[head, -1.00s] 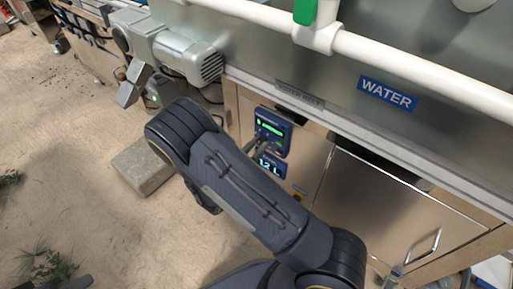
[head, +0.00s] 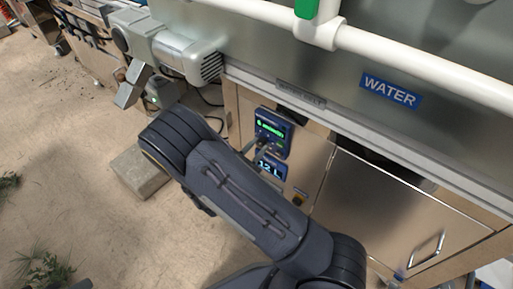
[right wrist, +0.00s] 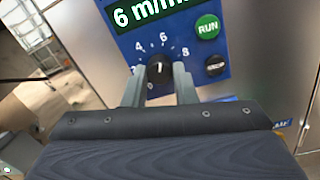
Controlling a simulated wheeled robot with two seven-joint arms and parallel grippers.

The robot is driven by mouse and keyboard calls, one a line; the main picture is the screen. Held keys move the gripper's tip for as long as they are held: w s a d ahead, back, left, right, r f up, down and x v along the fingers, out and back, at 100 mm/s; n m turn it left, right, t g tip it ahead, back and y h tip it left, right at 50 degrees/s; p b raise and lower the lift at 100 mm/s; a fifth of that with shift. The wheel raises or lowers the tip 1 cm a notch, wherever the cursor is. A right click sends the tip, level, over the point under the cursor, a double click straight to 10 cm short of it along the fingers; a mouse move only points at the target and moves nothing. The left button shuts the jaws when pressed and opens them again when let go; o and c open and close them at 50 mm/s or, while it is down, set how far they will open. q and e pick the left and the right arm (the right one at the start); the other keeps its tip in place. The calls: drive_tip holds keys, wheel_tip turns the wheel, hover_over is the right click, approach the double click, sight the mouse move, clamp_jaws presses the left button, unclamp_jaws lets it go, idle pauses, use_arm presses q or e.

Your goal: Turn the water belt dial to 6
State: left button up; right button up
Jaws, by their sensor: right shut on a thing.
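The water belt dial (right wrist: 159,69) is a black round knob on a blue control panel (right wrist: 218,70), in the right wrist view. Its white pointer mark faces up, toward the printed 6. A green display (right wrist: 150,10) above it reads "6 m/mi", cut off at the frame edge. My right gripper (right wrist: 160,78) is shut on the dial, one finger on each side. In the head view, my right gripper (head: 262,148) reaches the lower left of the panel (head: 272,132); the dial is too small to make out there. My left gripper is not in view.
A green RUN button (right wrist: 207,27) and a black button (right wrist: 215,65) sit right of the dial. A blue WATER sign (head: 391,92), white pipe (head: 420,65) and grey motor (head: 180,50) are nearby.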

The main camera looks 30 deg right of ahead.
drive_tip(key=shift+f, duration=0.1)
drive_tip(key=o, duration=1)
drive_tip(key=shift+a, duration=0.1)
drive_tip(key=p+v, duration=0.2)
drive_tip(key=v, duration=0.5)
drive_tip(key=shift+s+a, duration=0.2)
drive_tip(key=shift+a, duration=0.1)
